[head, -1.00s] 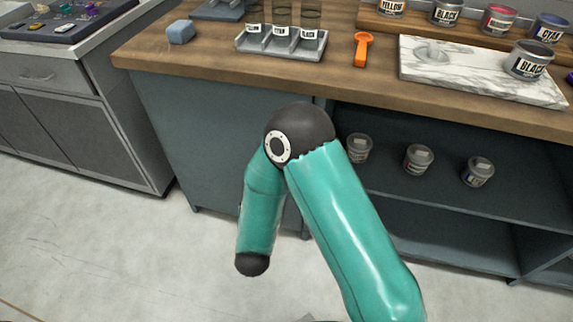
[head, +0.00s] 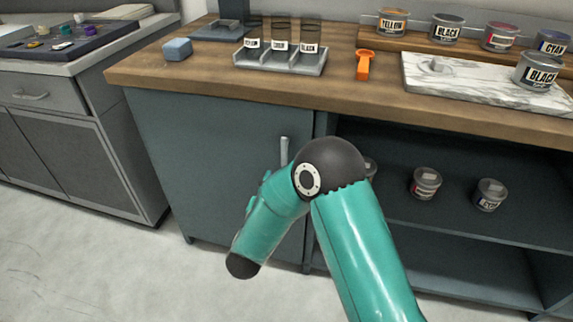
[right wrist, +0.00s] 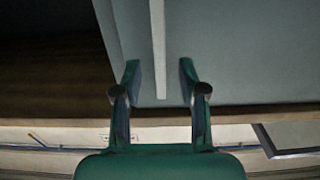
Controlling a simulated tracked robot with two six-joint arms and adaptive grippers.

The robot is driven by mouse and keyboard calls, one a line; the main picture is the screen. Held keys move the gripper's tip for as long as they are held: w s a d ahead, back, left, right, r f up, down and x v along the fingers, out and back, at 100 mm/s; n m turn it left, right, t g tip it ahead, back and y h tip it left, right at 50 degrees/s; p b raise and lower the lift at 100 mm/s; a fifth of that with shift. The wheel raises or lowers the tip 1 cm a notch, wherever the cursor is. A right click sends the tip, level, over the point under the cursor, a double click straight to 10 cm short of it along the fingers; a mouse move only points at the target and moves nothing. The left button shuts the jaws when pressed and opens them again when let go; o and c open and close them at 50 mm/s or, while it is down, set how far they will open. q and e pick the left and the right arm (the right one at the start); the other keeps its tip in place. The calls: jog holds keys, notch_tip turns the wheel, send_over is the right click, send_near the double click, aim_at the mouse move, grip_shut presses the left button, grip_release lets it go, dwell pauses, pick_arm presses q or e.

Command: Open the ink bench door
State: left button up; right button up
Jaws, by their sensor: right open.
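The ink bench door (head: 210,150) is a dark blue-grey panel under the wooden top at the left of the bench, and it looks closed. Its pale vertical bar handle (head: 284,152) shows near the door's right edge, just above my right arm. In the right wrist view the handle (right wrist: 157,30) runs down between the fingers of my right gripper (right wrist: 160,72). The gripper is open, with one finger on each side of the handle's end; I see a gap on both sides. In the head view my right arm hides this gripper. My left gripper is not in view.
Open shelves right of the door hold several small cans (head: 425,183). On the bench top (head: 200,84) are a vial rack (head: 280,60), an orange tool (head: 365,64), a blue block (head: 177,49) and a marble slab (head: 470,84). The floor before the door is clear.

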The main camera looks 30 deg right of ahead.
jog(key=x, duration=0.6)
jog(key=shift+w+d, duration=0.25)
jog(key=shift+d, duration=0.1)
grip_shut()
